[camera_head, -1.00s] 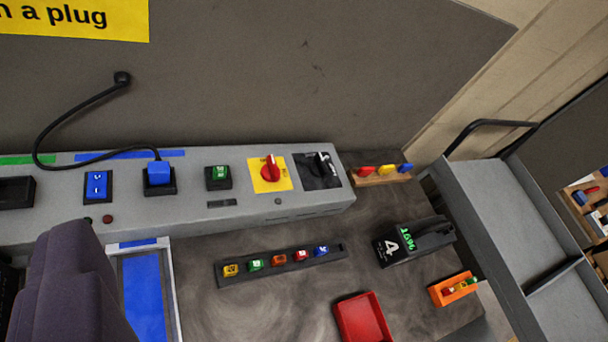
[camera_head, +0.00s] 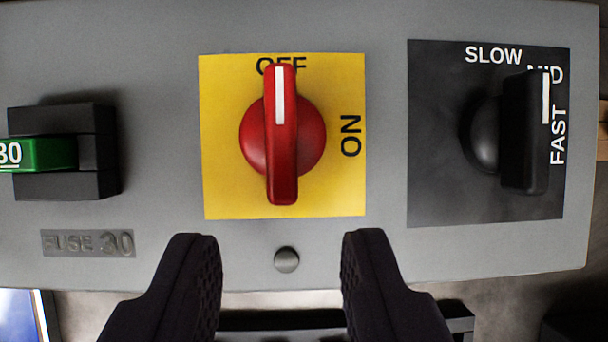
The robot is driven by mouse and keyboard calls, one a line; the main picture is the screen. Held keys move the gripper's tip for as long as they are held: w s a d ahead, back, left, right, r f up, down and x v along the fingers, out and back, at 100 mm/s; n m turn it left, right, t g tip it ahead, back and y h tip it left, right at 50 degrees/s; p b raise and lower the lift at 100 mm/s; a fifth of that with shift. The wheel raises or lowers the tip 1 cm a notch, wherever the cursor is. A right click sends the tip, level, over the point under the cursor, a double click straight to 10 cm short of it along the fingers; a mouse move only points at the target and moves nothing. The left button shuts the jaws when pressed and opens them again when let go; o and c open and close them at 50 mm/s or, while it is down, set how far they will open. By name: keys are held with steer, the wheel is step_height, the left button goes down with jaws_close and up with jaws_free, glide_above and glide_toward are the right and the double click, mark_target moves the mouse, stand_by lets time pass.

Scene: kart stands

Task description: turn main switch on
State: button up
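The main switch (camera_head: 283,140) is a red rotary knob on a yellow plate (camera_head: 225,185) marked OFF at the top and ON at the right. The white line on its handle points up at OFF, and the handle stands upright in the picture. My gripper (camera_head: 282,248) is open and empty. Its two dark fingers are spread wide, one to the left and one to the right, with their tips just below the yellow plate in the picture. The knob lies above and between them. No contact shows.
A black speed knob (camera_head: 522,130) marked SLOW, MID and FAST is close on the right. A black fuse holder (camera_head: 92,150) with a green fuse (camera_head: 38,155) is on the left. A small round grey stud (camera_head: 287,259) shows between my fingers on the grey panel (camera_head: 160,25).

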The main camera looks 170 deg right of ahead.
mark_target(283, 198)
steer(key=x, duration=0.4)
steer(key=shift+w+d+f, duration=0.1)
steer(key=shift+w+f, duration=0.1)
steer(key=shift+w, duration=0.05)
jaws_close()
